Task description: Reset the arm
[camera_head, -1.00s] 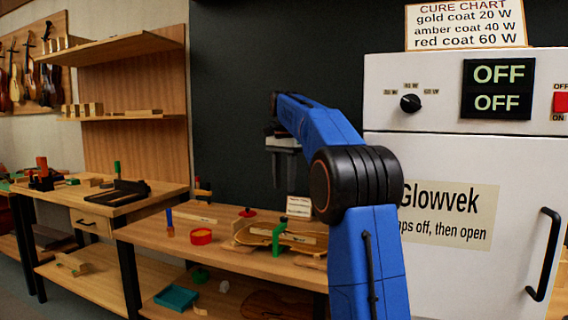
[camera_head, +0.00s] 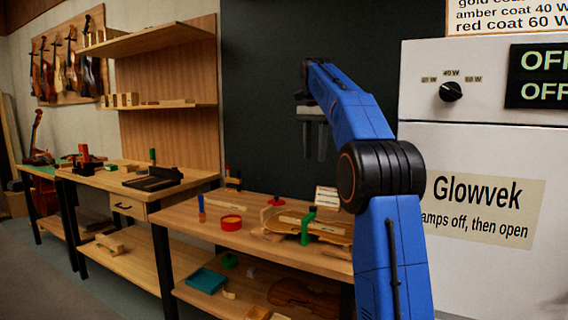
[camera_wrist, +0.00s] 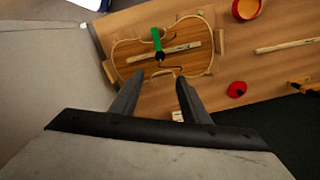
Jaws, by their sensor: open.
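My blue arm (camera_head: 352,110) is raised and bent in front of the dark wall panel. My gripper (camera_head: 315,138) points down in the head view, above the back of the bench. In the wrist view my gripper (camera_wrist: 152,98) has its two fingers apart with nothing between them. Past the fingertips, a violin body (camera_wrist: 192,60) with a green clamp (camera_wrist: 157,40) lies on the bench, apart from the fingers.
The white Glowvek cabinet (camera_head: 440,155) stands close on the right, its panel showing OFF. The bench (camera_head: 185,222) holds a red ring (camera_head: 231,222). A second bench (camera_head: 110,182) and shelves (camera_head: 160,105) are at the left. Floor is open at lower left.

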